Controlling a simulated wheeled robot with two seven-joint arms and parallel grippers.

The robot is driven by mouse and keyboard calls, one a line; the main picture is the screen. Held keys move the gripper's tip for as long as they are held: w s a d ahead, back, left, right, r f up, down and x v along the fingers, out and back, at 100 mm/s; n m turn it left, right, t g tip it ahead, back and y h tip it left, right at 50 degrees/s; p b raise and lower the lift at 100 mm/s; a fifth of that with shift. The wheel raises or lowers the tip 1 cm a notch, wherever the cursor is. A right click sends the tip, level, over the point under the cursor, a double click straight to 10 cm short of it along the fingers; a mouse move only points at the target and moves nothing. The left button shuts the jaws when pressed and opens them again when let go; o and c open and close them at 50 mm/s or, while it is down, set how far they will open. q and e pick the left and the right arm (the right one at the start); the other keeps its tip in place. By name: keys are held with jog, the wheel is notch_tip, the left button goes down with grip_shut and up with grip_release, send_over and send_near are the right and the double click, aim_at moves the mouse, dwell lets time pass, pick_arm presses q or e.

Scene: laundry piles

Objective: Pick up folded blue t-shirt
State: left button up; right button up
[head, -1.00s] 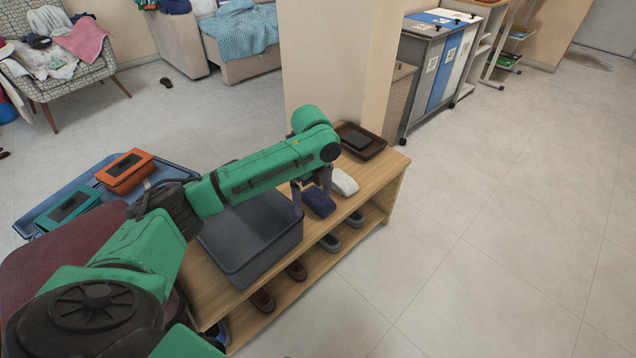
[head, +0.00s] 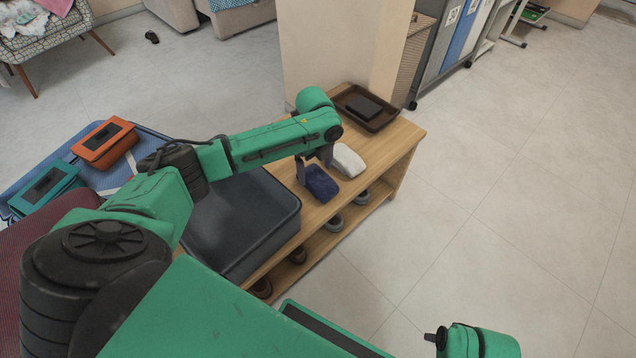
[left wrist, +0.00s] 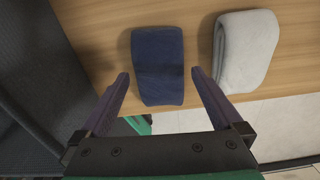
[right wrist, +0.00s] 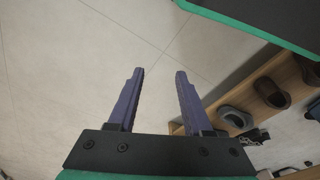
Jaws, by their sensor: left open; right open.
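The folded blue t-shirt (head: 321,184) is a dark navy bundle lying on top of the wooden bench (head: 400,140), left of a folded white cloth (head: 348,160). In the left wrist view the blue t-shirt (left wrist: 157,66) lies ahead of my left gripper (left wrist: 159,77), whose open fingers stand on either side of its near end. In the head view my left gripper (head: 314,168) is at the shirt, partly hidden by its own arm. My right gripper (right wrist: 160,72) is open and empty over the floor, with nothing between its fingers.
A brown tray (head: 367,107) with a dark item sits at the bench's far end. Shoes (right wrist: 272,92) rest on the lower shelf. Open floor (head: 480,230) lies to the right.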

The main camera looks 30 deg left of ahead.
aim_at(315, 173)
pick_arm(q)
notch_tip(315, 173, down, 3)
jog(key=shift+r+b, duration=0.1)
jog(key=shift+b, duration=0.2)
jog(key=c, duration=1.2)
pick_arm(e)
jog(key=r, duration=0.2)
jog(key=shift+a+r, duration=0.2)
jog(key=shift+r, duration=0.1)
pick_arm(q)
jog(key=shift+r, duration=0.1)
pick_arm(e)
jog(key=shift+w, duration=0.1)
